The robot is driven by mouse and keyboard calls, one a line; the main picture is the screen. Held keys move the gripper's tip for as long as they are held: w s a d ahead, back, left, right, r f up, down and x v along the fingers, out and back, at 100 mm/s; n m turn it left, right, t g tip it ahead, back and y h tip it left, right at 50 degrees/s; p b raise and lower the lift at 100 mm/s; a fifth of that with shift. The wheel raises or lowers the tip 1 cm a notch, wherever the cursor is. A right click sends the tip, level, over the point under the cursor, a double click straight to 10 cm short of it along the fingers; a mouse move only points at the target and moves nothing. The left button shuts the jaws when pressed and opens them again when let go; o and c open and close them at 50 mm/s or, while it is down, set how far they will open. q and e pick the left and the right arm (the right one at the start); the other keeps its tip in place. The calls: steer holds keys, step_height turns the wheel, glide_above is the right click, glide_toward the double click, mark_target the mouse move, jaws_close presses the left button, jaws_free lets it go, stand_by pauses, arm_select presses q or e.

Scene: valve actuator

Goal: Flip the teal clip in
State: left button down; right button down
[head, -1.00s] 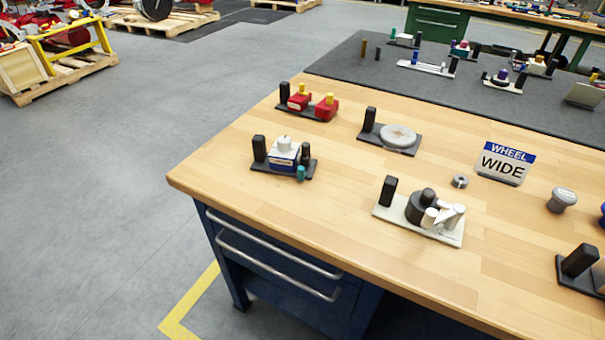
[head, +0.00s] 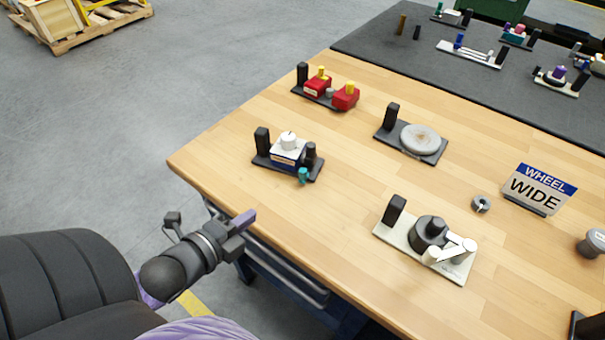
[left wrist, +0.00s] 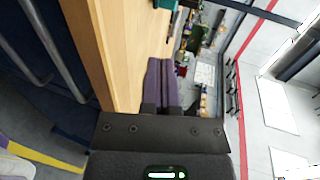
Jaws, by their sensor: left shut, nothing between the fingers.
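The teal clip (head: 303,175) sits at the front right corner of a small dark base plate (head: 262,164) on the wooden bench, in the head view. The plate also carries a blue and white block with a white knob (head: 288,147) and black posts. My left gripper (head: 246,219) is beside the bench's left edge, in front of and to the left of the clip, apart from it. Its purple fingers (left wrist: 161,85) are together and empty in the left wrist view. A teal piece (left wrist: 165,4) shows at the top edge of that view. My right gripper is out of view.
The wooden bench (head: 225,160) also bears a red two-block fixture (head: 345,97), a round disc fixture (head: 420,139), a white plate with a black hub (head: 430,232), a grey ring (head: 481,204) and a WHEEL WIDE sign (head: 540,188). Bare wood lies around the clip's plate.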

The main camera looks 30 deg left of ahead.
mark_target(301, 177)
arm_select(q)
steer(key=b+x, duration=0.1)
steer(key=x, duration=0.3)
steer(key=b+x, duration=0.1)
steer(key=x, duration=0.3)
steer(key=b+x, duration=0.2)
steer(key=x, duration=0.3)
steer(key=shift+w+r, duration=0.2)
steer(key=shift+r, duration=0.1)
steer(key=shift+w, duration=0.35)
steer(key=shift+w+a, duration=0.2)
steer(key=shift+w, duration=0.8)
